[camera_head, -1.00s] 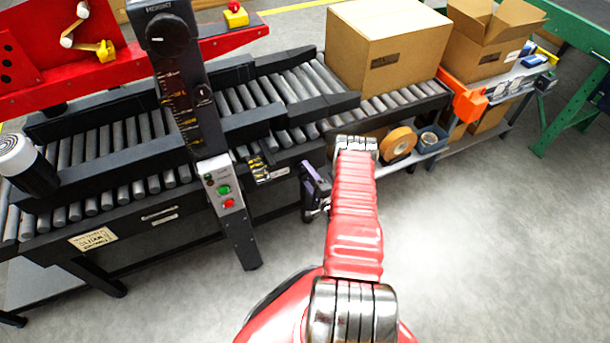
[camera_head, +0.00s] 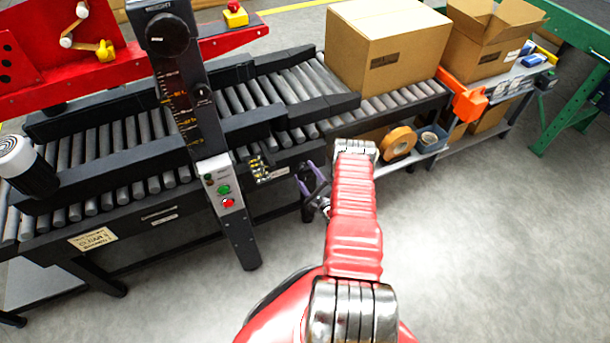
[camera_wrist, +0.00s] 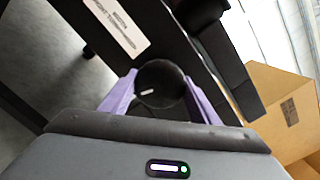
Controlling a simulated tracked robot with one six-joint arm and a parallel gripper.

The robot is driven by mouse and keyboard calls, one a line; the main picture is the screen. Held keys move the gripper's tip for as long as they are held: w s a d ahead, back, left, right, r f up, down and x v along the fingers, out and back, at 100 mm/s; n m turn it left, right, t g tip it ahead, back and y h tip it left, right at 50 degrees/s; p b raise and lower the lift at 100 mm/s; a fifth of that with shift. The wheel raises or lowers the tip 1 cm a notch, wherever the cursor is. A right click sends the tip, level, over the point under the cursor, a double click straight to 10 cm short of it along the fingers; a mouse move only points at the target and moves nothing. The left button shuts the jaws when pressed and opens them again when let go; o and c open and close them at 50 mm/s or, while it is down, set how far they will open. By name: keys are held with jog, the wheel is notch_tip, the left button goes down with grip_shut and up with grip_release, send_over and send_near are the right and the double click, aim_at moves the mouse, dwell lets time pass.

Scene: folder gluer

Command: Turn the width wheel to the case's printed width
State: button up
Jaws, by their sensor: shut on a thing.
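The width wheel (camera_wrist: 160,84) is a round black knob with a short white mark left of its middle, seen in the wrist view. My gripper (camera_wrist: 161,92) has its purple fingers on either side of the wheel and is shut on it. In the head view my gripper (camera_head: 313,184) is at the front side of the conveyor, partly behind my red arm, and the wheel cannot be made out there. The case (camera_head: 385,48) is a closed cardboard box on the rollers, with a dark printed patch too small to read. It also shows in the wrist view (camera_wrist: 270,108).
A black column (camera_head: 180,90) with a knob, a scale and green and red buttons stands left of my gripper. A small yellow-marked plate (camera_head: 259,169) is near it. An open carton (camera_head: 490,35) and a tape roll (camera_head: 400,141) are at right. The floor in front is clear.

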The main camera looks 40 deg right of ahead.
jog(key=shift+s+a+f, duration=0.1)
jog(key=shift+a+f, duration=0.05)
jog(key=shift+f, duration=0.1)
jog(key=o, duration=1.1)
jog(key=shift+r, duration=0.15)
jog(key=shift+c, duration=0.2)
jog(key=v, duration=1.3)
jog(key=shift+s, duration=0.35)
